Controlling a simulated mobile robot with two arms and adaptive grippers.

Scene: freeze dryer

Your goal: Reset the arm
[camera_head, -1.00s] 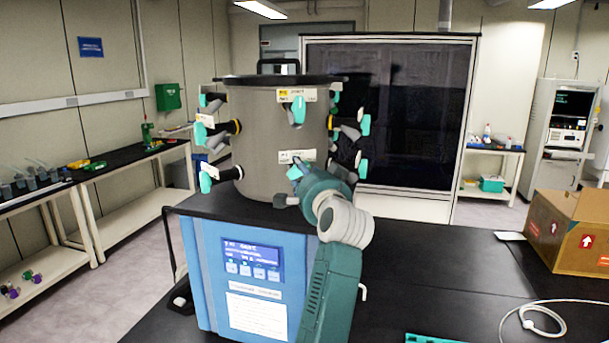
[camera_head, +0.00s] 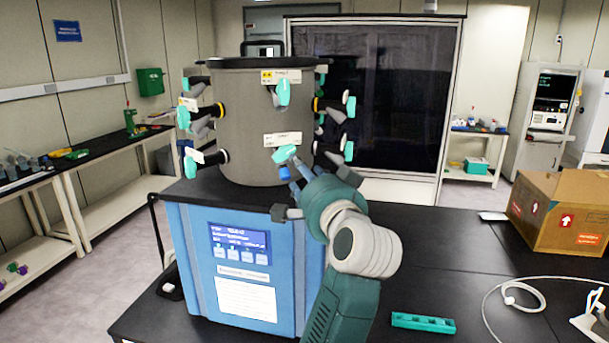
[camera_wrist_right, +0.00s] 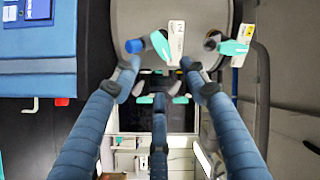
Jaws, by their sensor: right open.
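The freeze dryer has a grey drum (camera_head: 238,120) on a blue base unit (camera_head: 205,280), with several teal-handled valves around the drum. My right gripper (camera_head: 300,188) is in front of the drum's lower front. Its dark fingers are spread open and hold nothing that I can see. A teal valve handle (camera_head: 284,154) is just above its fingers in the head view. In the right wrist view the gripper (camera_wrist_right: 158,78) has its fingers apart, and a teal handle (camera_wrist_right: 160,46) with a blue end lies beyond them. My left gripper is not in view.
A cardboard box (camera_head: 560,215) stands at the right of the black bench (camera_head: 440,265). A teal rack (camera_head: 423,322) and a white cable (camera_head: 510,300) lie on the bench near the front.

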